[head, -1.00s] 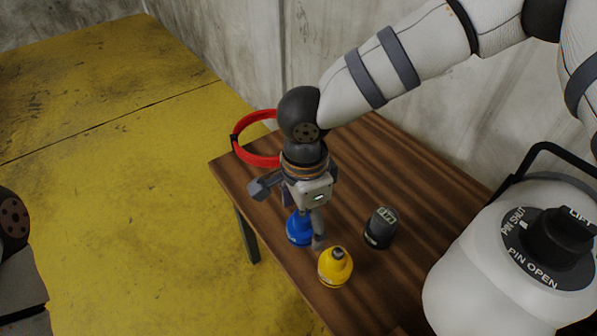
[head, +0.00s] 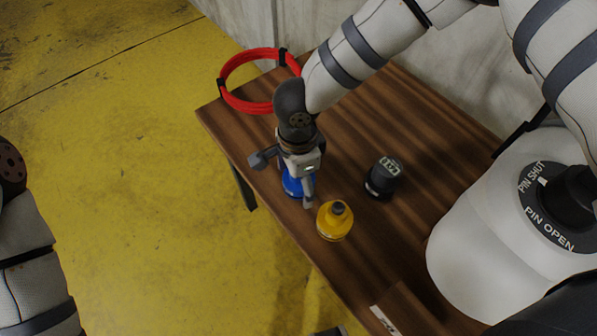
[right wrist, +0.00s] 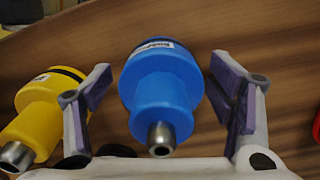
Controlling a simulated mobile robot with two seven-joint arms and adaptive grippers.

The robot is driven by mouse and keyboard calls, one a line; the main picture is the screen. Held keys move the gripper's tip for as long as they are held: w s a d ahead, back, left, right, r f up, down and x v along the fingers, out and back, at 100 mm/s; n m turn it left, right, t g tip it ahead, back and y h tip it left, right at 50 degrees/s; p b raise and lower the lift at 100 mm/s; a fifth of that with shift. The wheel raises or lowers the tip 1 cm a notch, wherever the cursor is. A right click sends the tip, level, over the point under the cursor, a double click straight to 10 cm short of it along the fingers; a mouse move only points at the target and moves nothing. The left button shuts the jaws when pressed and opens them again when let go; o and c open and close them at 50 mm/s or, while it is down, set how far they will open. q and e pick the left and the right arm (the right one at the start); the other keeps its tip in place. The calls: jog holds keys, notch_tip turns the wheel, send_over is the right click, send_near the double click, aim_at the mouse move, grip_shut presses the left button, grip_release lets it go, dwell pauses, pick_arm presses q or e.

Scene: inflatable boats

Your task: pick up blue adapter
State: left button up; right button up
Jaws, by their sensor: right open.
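The blue adapter (head: 292,184) stands on the wooden table (head: 400,105) near its left edge, partly hidden by my right gripper in the head view. My right gripper (head: 285,188) is above it with fingers pointing down. In the right wrist view the blue adapter (right wrist: 160,90) is between the two open fingers of my right gripper (right wrist: 165,105), with a gap on each side. Its metal tip points toward the camera. My left gripper is not in view.
A yellow adapter (head: 334,222) stands close beside the right gripper; it also shows in the right wrist view (right wrist: 42,108). A black adapter (head: 382,178) stands farther right. A red hose ring (head: 235,101) lies at the table's far left corner. Concrete wall (head: 430,70) is behind.

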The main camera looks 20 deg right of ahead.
jog(key=c, duration=1.2)
jog(key=shift+w+r, duration=0.1)
